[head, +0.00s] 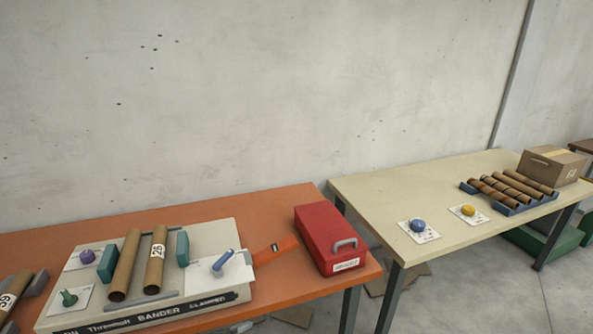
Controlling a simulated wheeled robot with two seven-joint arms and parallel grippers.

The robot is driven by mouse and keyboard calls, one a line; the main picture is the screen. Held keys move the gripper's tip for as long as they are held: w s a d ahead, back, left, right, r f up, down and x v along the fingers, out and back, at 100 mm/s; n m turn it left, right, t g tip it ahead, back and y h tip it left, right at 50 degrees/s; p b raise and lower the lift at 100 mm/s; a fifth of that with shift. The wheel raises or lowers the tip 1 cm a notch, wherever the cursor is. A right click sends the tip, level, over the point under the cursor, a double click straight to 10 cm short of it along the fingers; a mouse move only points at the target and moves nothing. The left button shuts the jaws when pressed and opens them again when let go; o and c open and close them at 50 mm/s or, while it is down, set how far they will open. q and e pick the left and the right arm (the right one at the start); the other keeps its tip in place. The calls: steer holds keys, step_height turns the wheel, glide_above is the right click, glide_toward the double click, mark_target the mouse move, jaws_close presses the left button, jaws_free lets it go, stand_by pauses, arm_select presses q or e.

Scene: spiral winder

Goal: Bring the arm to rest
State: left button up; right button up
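Neither of my grippers and neither of my arms shows in the head view. The bander machine (205,234), a pale flat unit with a black label strip along its front, stands on the orange table (284,203). Two brown cardboard tubes lie side by side on it, a plain tube (124,266) and a tube with a white number label (155,265). A teal block stands on each side of them, the left block (107,263) and the right block (182,248). An orange flat piece (275,250) sticks out at the machine's right.
A red box (322,238) with a grey handle stands at the orange table's right end. A gap separates it from the cream table (390,196), which holds a blue knob (418,225), a yellow knob (468,210), a rack of several tubes (520,208) and a cardboard box (551,166).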

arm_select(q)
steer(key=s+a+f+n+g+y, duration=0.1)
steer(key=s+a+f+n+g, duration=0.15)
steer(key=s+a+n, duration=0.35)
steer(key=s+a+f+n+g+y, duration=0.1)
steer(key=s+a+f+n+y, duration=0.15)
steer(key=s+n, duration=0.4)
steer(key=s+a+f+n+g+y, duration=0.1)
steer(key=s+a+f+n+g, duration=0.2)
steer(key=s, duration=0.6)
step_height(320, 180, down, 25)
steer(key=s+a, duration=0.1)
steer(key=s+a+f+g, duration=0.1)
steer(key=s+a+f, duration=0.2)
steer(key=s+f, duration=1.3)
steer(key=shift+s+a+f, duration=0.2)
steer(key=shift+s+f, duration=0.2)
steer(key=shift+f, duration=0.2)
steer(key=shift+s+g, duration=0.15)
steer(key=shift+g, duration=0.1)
